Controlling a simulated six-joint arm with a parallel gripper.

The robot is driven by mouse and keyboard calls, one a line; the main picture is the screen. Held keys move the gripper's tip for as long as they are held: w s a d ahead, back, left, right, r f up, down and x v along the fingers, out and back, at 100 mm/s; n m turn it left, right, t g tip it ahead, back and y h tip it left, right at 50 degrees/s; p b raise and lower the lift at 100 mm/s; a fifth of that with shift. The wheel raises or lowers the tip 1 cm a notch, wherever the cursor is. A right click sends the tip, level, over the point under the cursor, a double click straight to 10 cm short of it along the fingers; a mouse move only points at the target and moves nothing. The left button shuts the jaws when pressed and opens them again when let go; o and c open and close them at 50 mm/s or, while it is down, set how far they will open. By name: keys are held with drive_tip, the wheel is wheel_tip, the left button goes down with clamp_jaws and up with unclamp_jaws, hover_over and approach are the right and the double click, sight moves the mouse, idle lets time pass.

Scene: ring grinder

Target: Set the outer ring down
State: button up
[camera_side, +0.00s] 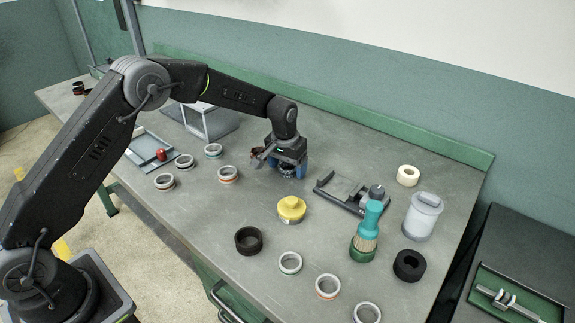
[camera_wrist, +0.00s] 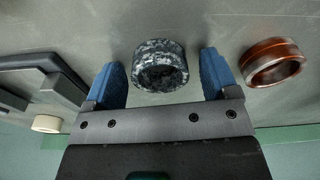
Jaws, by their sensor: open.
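In the wrist view a ring with a speckled black and grey surface (camera_wrist: 160,66) stands between the two blue fingers of my gripper (camera_wrist: 165,85). The fingers are spread, with a visible gap on each side of the ring. In the side view my gripper (camera_side: 290,172) is low over the middle of the bench, and the ring is mostly hidden between its fingers. A brown-red ring (camera_wrist: 273,63) lies just outside the right finger in the wrist view. I cannot tell from its look alone which of these rings is the outer ring.
Several silver rings (camera_side: 228,174) lie left and front on the bench (camera_side: 200,215). An open-sided box (camera_side: 208,120) is behind.

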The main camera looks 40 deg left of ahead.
sight(284, 176)
drive_tip(key=s+r, duration=0.3)
drive_tip(key=r, duration=0.6)
drive_tip(key=s+r, duration=0.4)
drive_tip(key=r, duration=0.6)
drive_tip(key=s+r+t, duration=0.2)
drive_tip(key=s+r, duration=0.3)
drive_tip(key=s, duration=0.5)
drive_tip(key=s+f+m+t, duration=0.1)
drive_tip(key=s+f+t, duration=0.1)
drive_tip(key=s, duration=1.7)
drive_tip(key=shift+s+f+m, duration=0.25)
drive_tip(key=shift+s+m, duration=0.05)
